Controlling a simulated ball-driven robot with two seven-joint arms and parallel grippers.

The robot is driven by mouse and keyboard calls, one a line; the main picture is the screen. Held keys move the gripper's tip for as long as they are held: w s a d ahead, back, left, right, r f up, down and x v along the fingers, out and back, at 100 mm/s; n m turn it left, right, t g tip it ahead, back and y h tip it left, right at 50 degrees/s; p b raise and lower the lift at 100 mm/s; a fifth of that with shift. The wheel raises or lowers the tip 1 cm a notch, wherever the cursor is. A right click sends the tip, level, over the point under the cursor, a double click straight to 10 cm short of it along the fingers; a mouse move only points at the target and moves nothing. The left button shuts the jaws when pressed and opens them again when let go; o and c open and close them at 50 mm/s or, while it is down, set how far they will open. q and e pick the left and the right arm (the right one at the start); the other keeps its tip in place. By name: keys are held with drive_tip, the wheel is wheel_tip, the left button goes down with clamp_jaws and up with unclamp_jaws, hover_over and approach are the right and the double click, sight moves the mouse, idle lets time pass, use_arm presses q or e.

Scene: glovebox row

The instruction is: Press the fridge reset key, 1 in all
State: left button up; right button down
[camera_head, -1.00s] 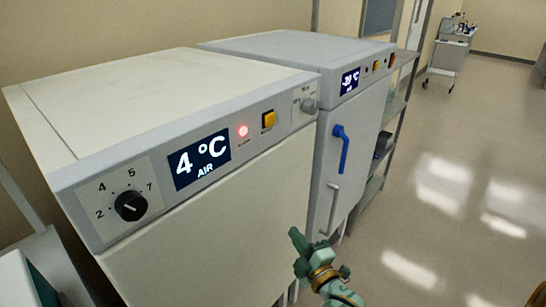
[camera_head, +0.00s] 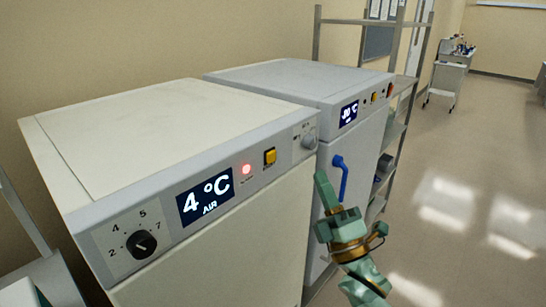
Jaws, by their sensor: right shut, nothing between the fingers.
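The fridge (camera_head: 215,245) stands at the left, with a grey control panel along its top front edge. Its display (camera_head: 205,195) reads 4 °C AIR. A yellow square key (camera_head: 270,156) sits on the panel, right of a lit red lamp (camera_head: 247,169); the small label under the key is too small to read. My right gripper (camera_head: 322,184) is shut and empty, pointing up in front of the gap between the two cabinets, right of and a little below the yellow key and apart from it. My left gripper is not in view.
A black dial (camera_head: 141,244) and a grey knob (camera_head: 309,141) are on the same panel. A second cabinet (camera_head: 290,80) with a blue handle (camera_head: 341,177) stands behind, with its own display and yellow key (camera_head: 374,97). Open floor lies at the right, with a trolley (camera_head: 447,75) far back.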

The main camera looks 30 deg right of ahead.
drive_tip(key=b, duration=0.2)
approach(274, 151)
drive_tip(key=shift+s+d+r+x, duration=0.1)
drive_tip(key=shift+r+x, duration=0.05)
drive_tip(key=shift+x, duration=0.7)
drive_tip(key=shift+s+d+r+x, duration=0.1)
drive_tip(key=shift+s+x, duration=0.05)
drive_tip(key=shift+x, duration=0.7)
drive_tip(key=shift+s+d+r+x, duration=0.1)
drive_tip(key=shift+d+r+x, duration=0.05)
drive_tip(key=shift+x, duration=0.7)
drive_tip(key=shift+w+a, duration=0.15)
drive_tip(key=shift+w, duration=0.25)
drive_tip(key=shift+w+a, duration=0.15)
drive_tip(key=shift+w, duration=0.2)
idle(0.5)
idle(0.3)
drive_tip(key=shift+s+d, duration=0.35)
drive_tip(key=shift+s, duration=0.45)
